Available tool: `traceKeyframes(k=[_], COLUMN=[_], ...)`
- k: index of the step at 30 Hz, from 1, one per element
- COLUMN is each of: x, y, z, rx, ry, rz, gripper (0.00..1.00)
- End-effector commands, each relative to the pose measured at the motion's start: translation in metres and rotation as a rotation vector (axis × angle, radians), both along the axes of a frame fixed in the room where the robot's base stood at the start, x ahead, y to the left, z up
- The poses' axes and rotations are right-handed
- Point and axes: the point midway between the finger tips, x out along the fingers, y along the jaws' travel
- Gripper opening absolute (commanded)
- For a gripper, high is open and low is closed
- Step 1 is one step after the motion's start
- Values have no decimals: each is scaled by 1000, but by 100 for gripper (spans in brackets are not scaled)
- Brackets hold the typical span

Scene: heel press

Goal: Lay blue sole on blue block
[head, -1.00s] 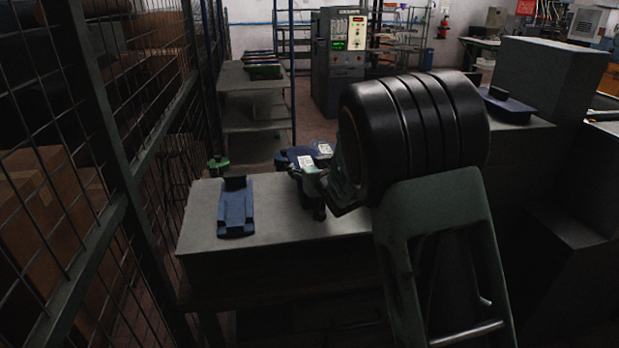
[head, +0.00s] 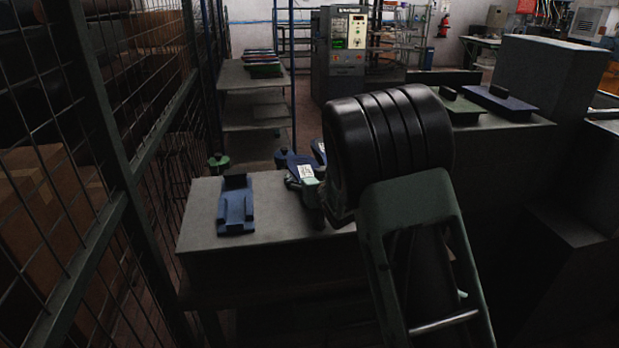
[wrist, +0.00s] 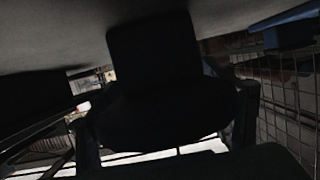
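The blue block (head: 236,212) lies on the left part of the grey table top in the head view, with raised parts at its ends. Its upper face looks bare. A blue edge, probably of this block, also shows at the upper right of the wrist view (wrist: 290,25). My gripper (head: 312,208) is low over the table, right of the block and apart from it. A dark blue piece (head: 297,161), possibly the blue sole, shows just behind my gripper, partly hidden by it. A big dark shape fills the middle of the wrist view; whether my fingers hold anything is unclear.
A wire mesh fence (head: 110,150) runs along the left. A green piece with a black knob (head: 218,160) stands behind the table (head: 205,230). A green plate (head: 462,106) and a dark blue plate (head: 502,99) lie on the right-hand bench. The table's front left is clear.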

Motion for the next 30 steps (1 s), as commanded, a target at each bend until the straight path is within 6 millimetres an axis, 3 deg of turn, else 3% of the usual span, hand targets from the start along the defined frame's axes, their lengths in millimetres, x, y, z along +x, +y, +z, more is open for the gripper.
traceKeyframes(k=[10,30], x=[-4,-95], y=[-2,-34], z=[5,36], rx=[1,2], ry=[0,-1], rz=[-1,-1], gripper=[75,75])
